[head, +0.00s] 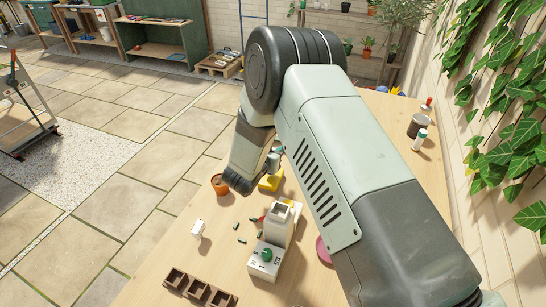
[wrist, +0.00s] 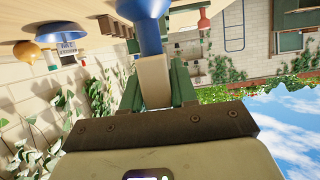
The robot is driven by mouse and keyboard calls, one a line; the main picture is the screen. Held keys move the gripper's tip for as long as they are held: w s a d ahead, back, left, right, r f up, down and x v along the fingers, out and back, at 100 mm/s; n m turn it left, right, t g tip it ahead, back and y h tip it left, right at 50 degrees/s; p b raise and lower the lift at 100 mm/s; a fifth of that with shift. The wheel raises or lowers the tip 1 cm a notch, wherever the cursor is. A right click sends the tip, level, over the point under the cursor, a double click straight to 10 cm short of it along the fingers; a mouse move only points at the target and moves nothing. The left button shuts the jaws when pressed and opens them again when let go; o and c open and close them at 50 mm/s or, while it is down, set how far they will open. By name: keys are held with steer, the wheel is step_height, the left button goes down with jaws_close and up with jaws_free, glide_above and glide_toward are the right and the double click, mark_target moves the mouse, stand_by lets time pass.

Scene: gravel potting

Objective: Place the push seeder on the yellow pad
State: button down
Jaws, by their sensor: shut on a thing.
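The push seeder (wrist: 153,80) has a beige body and a blue flared end (wrist: 146,10). My gripper (wrist: 156,85) is shut on its beige part, with one green finger on each side, in the wrist view. In the head view my gripper (head: 273,160) is small and partly hidden by my arm, and I cannot clearly make out the seeder there. The yellow pad (head: 270,182) lies on the wooden table just below the gripper, partly covered by the arm. I cannot tell how high the seeder is above the table.
A terracotta pot (head: 220,185) stands left of the pad. Nearer are a white container (head: 277,224), a white device with a green knob (head: 265,261), a small white item (head: 198,229) and a dark tray (head: 198,289). A pink dish (head: 323,250) sits beside my arm.

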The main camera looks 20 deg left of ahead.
steer(key=shift+f, duration=1.15)
steer(key=shift+f, duration=0.2)
steer(key=c, duration=0.9)
jaws_free()
steer(key=shift+r, duration=0.1)
